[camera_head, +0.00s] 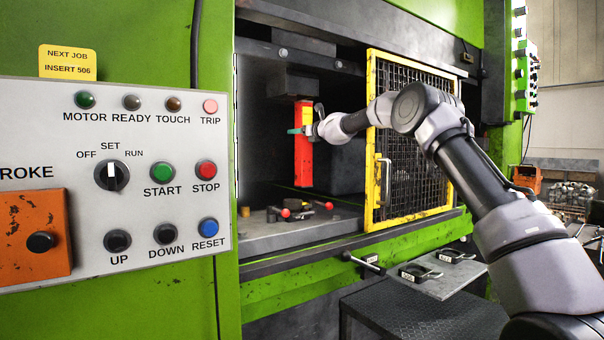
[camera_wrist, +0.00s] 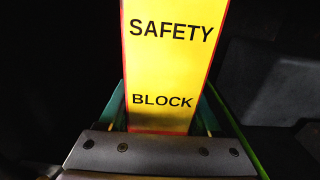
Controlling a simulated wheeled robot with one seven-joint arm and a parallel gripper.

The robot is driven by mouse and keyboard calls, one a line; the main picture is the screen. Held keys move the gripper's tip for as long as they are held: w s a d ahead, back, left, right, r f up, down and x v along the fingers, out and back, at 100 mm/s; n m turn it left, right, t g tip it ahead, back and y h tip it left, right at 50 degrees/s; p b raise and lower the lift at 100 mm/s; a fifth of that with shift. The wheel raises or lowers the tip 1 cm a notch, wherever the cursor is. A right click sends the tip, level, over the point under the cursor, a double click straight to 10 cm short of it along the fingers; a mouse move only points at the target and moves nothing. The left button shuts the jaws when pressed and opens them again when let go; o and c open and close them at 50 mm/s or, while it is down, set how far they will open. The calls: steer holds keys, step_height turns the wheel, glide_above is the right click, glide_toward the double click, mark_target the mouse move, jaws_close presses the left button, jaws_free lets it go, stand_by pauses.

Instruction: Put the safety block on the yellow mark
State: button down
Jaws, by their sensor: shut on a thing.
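The safety block (camera_head: 303,160) is a tall red bar with a yellow face, upright inside the press opening. In the wrist view its yellow face (camera_wrist: 172,70) reads SAFETY BLOCK and fills the middle. My gripper (camera_head: 303,131) is shut on the block at about mid-height, with its green fingers on either side. The block's lower end hangs above the press bed (camera_head: 285,233), with a gap visible beneath it. Its top is close under the dark upper part of the press; whether they touch I cannot tell. I cannot make out the yellow mark with certainty.
The yellow mesh guard door (camera_head: 415,140) stands right of the opening, with my arm passing in front of it. Small parts with red knobs (camera_head: 286,213) lie on the bed below the block. The control panel (camera_head: 110,185) is at the left. A small shelf with handled plates (camera_head: 430,273) is below.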

mark_target(300, 153)
step_height(300, 153, up, 2)
steer(key=shift+f, duration=4.95)
steer(key=shift+c, duration=0.4)
jaws_free()
steer(key=shift+d+f, duration=0.1)
steer(key=shift+f, duration=0.1)
